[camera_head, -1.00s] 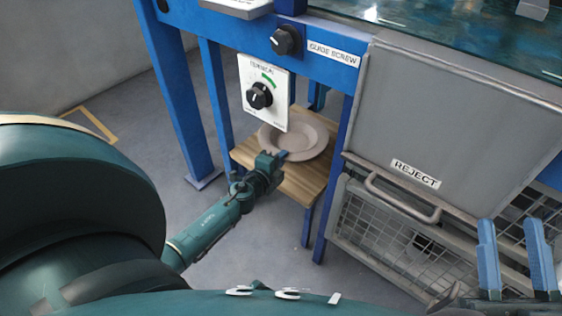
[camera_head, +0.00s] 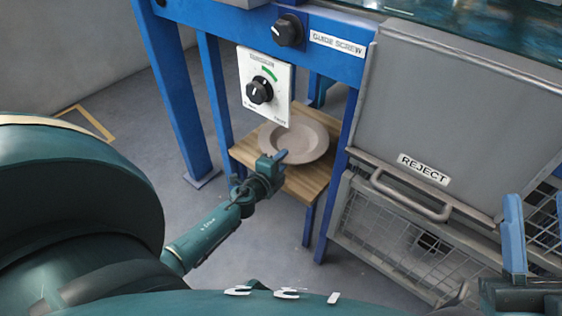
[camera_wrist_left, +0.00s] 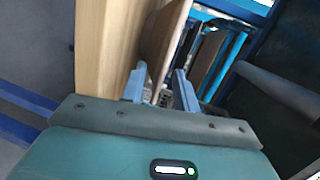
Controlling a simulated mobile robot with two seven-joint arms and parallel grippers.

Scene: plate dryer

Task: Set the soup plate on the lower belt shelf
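The soup plate (camera_head: 312,143), grey-brown and round, lies on a wooden shelf (camera_head: 307,183) low in the blue frame. The hanging dial panel hides part of its far left side. My left gripper (camera_head: 278,157) is at the plate's near edge. In the left wrist view my left gripper (camera_wrist_left: 160,80) has its two fingers apart, with the brown plate (camera_wrist_left: 160,38) seen edge-on beyond and between them, beside the pale wood (camera_wrist_left: 100,50). I cannot tell whether a finger touches it. My right gripper (camera_head: 538,232) is open and empty at the lower right, partly cut off by the frame.
A white panel with a black knob (camera_head: 259,90) hangs just above the plate. A GUIDE SCREW knob (camera_head: 288,30) is on the blue beam. Blue legs (camera_head: 172,100) flank the shelf. Right of it stand a grey REJECT door (camera_head: 460,110) with a handle and a wire-mesh bin (camera_head: 385,235).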

